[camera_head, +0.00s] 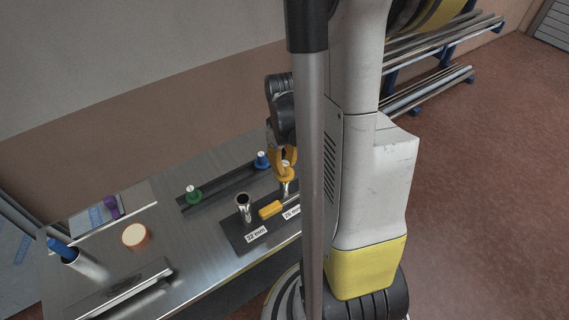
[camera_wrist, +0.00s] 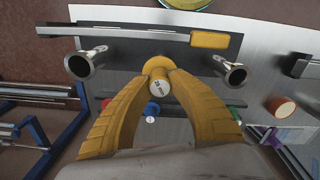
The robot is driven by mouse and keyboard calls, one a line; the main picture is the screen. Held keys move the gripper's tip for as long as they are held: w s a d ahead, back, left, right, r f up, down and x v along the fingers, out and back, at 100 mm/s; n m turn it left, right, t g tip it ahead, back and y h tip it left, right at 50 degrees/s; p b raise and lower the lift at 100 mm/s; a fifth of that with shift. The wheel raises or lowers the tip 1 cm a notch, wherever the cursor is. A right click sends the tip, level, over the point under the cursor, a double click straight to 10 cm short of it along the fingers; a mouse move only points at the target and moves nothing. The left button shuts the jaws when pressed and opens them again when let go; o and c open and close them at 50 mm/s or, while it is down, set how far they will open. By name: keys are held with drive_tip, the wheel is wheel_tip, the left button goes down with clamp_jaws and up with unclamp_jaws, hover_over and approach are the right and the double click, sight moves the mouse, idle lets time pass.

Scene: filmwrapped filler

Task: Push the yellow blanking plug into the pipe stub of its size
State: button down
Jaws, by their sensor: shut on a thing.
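The yellow blanking plug (camera_wrist: 157,68) is between the tips of my gripper (camera_wrist: 158,77). Its white round end faces the wrist camera, with print too small to read surely. In the head view the plug (camera_head: 287,173) appears just above the right pipe stub (camera_head: 284,188), whose label is partly hidden by my arm. My gripper (camera_head: 284,160) is shut on the plug. The left stub (camera_head: 243,207) stands upright behind a "22 mm" label. In the wrist view both stubs, one left (camera_wrist: 85,65) and one right (camera_wrist: 230,72), show open mouths, and the plug hangs between and apart from them.
A blue plug (camera_head: 262,160) and a green plug (camera_head: 192,195) stand on a dark strip behind. A purple plug (camera_head: 111,206), an orange-rimmed round piece (camera_head: 135,236) and a metal cup (camera_head: 88,264) are further left.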

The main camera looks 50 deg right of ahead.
drive_tip(key=shift+f+b, duration=0.3)
drive_tip(key=shift+f, duration=0.1)
drive_tip(key=c, duration=0.7)
unclamp_jaws()
drive_tip(key=shift+o, duration=0.2)
drive_tip(key=shift+r, duration=0.1)
drive_tip(key=shift+r+p, duration=3.15)
drive_tip(key=shift+r, duration=0.85)
